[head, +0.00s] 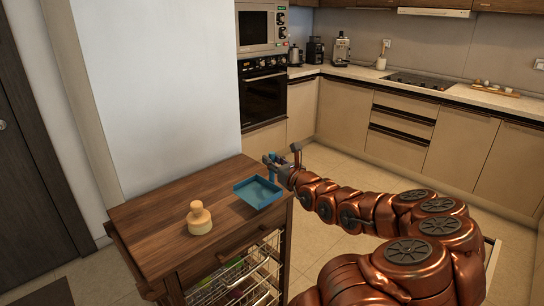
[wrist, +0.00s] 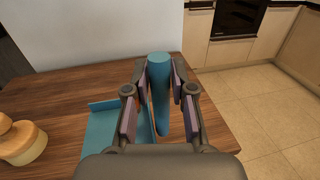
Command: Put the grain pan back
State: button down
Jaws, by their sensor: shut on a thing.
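The grain pan (head: 258,192) is a shallow blue square tray near the right corner of the wooden cart top. Its tray part also shows in the wrist view (wrist: 100,132), at lower left, partly hidden by my gripper. A blue rounded handle (wrist: 160,85) stands between my fingers in the wrist view. My gripper (head: 275,164) is at the pan's far right side, by the cart's edge, shut on this handle. I cannot tell whether the pan touches the cart top or is slightly above it.
The wooden cart (head: 165,222) has wire baskets below its top. A yellow round container with a knob (head: 199,218) stands left of the pan. A white wall (head: 165,90) rises behind the cart. Counters with an oven (head: 263,97) stand beyond open floor.

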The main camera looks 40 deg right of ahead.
jog(key=w+d+f+p, duration=0.4)
jog(key=w+d, duration=0.2)
jog(key=d, duration=0.1)
jog(key=shift+w+f, duration=0.2)
jog(key=shift+w, duration=0.2)
dwell(0.5)
jog(key=shift+f, duration=0.15)
jog(key=c, duration=1)
grip_release()
jog(key=shift+b+v, duration=1.1)
jog(key=shift+v, duration=4.95)
